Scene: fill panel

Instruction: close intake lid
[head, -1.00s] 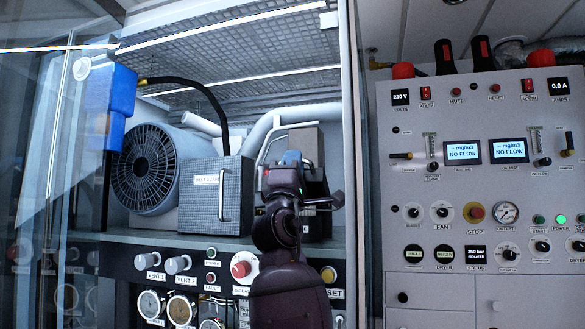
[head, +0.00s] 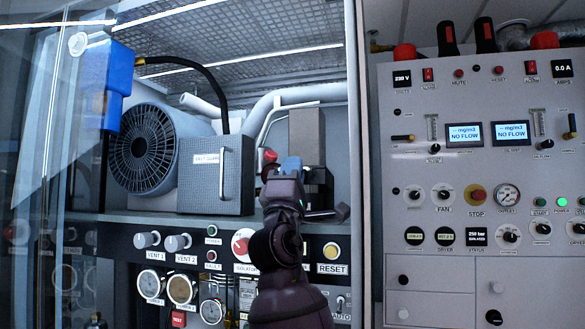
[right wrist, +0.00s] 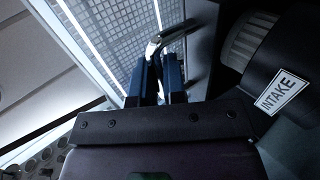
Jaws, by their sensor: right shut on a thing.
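In the right wrist view, my right gripper (right wrist: 160,62) has its blue fingers closed on a shiny metal handle (right wrist: 174,33). A white INTAKE label (right wrist: 282,92) sits on a dark body just right of the gripper. In the head view, my right gripper (head: 291,165) is at the shelf, right of the grey box with a bar handle. My own wrist and arm hide most of the intake there. I cannot tell how far the lid stands open. My left gripper is not in view.
The grey box (head: 212,185) and a round fan (head: 143,150) stand left of my gripper. A grey-brown block (head: 307,136) is behind it. Gauges and knobs (head: 152,284) line the panel below. A cabinet post (head: 363,150) and control panel (head: 470,180) are to the right.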

